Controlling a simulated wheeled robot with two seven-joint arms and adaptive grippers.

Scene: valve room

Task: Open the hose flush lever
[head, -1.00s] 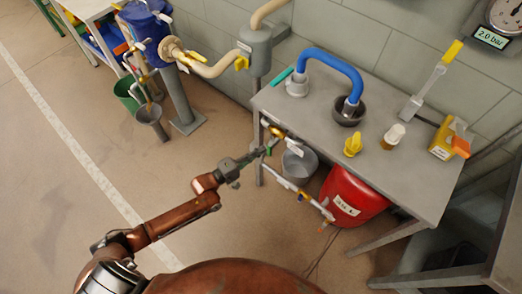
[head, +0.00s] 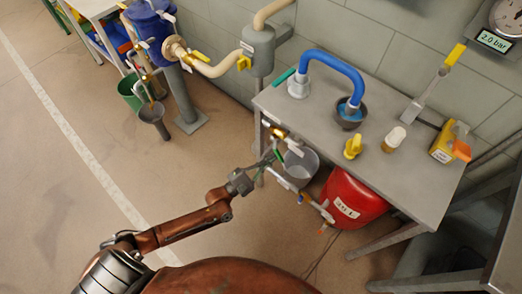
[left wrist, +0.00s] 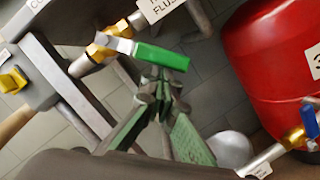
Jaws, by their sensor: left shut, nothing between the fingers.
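The hose flush lever is a green handle (left wrist: 162,57) on a brass valve body (left wrist: 103,48), beneath a partly cut-off label (left wrist: 163,9) in the left wrist view. The handle sticks out at an angle to its pipe. In the head view the lever (head: 279,156) is small, below the table's left front corner. My left gripper (left wrist: 160,86) is shut and empty, its fingertips just below the handle in the wrist view; I cannot tell if they touch it. It also shows in the head view (head: 270,159). My right gripper is not in view.
A blue hose (head: 335,62) arches into a dark bowl (head: 341,121) showing blue inside. A blue-handled valve (left wrist: 309,122) is at right.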

